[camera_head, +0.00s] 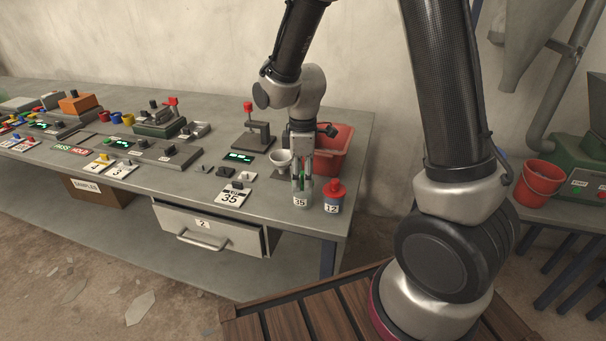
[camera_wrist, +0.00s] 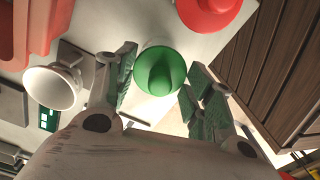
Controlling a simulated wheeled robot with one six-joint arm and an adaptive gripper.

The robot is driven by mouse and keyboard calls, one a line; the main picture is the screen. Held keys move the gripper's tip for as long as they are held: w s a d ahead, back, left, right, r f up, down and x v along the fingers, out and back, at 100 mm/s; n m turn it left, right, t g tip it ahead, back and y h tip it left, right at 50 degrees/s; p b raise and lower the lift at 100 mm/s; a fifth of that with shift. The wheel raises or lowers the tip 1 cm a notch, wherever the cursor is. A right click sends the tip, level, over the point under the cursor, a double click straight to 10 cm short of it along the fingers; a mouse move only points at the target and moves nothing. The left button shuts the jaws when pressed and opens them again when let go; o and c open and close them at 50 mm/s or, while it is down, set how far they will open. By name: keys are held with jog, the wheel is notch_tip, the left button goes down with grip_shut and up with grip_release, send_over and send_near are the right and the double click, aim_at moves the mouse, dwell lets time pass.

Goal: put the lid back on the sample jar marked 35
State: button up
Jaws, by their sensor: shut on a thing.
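The sample jar marked 35 (camera_head: 300,202) stands upright near the front right corner of the bench. My gripper (camera_head: 301,184) points down directly over it. In the wrist view my gripper (camera_wrist: 160,72) has its green-padded fingers on both sides of a green lid (camera_wrist: 161,76) with a round knob, and is shut on it. The lid is over the jar's mouth, with a pale rim showing around it. I cannot tell whether it is fully seated. In the head view the fingers mostly hide the lid.
A jar marked 12 (camera_head: 334,198) with a red lid stands close on the right, also showing as a red lid (camera_wrist: 208,10) in the wrist view. A white funnel cup (camera_head: 281,160) is close on the left. A red bin (camera_head: 330,150) is behind. A 35 card (camera_head: 232,196) lies left.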

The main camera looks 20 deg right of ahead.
jog(key=shift+f, duration=0.1)
dwell(0.3)
jog(key=o, duration=0.9)
jog(key=o, duration=0.5)
jog(key=shift+r, duration=3.5)
